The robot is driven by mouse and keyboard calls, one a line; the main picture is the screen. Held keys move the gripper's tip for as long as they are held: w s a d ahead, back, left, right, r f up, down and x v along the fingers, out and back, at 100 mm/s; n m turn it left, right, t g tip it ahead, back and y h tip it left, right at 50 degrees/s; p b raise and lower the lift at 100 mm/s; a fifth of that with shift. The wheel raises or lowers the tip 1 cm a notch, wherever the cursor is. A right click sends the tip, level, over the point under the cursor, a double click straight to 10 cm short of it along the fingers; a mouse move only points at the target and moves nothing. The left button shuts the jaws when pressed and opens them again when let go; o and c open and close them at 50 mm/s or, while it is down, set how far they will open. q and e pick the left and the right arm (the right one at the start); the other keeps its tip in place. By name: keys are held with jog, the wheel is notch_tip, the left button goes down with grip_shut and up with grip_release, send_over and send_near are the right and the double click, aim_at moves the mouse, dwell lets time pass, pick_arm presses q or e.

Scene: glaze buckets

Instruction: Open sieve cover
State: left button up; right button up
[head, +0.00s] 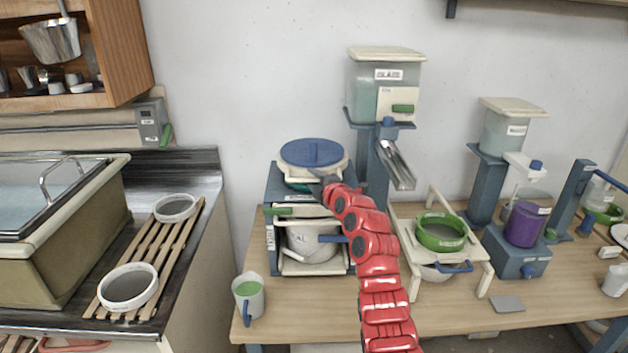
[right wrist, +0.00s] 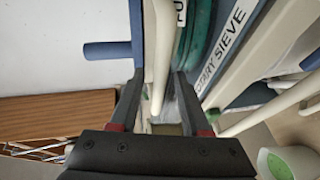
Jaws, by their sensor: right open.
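The rotary sieve stands on the left of the wooden table. Its round cover (head: 312,152) has a blue top over a cream rim and sits level on the machine. My right gripper (head: 322,178), on the red arm, is at the front right edge of the cover. In the right wrist view the two dark fingers of the gripper (right wrist: 158,78) are apart, with the cream rim (right wrist: 160,45) running between them; I cannot tell whether they touch it. A blue handle (right wrist: 107,50) on the cover sticks out left. My left gripper is not in view.
Below the cover, the sieve's frame holds a pale bucket (head: 308,243). A mug with green liquid (head: 249,294) stands at the table's left front. A hopper with a metal chute (head: 396,166) and a stand with a green sieve (head: 440,234) are close on the right.

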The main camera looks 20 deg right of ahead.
jog(key=shift+c, duration=0.3)
grip_shut()
dwell(1.1)
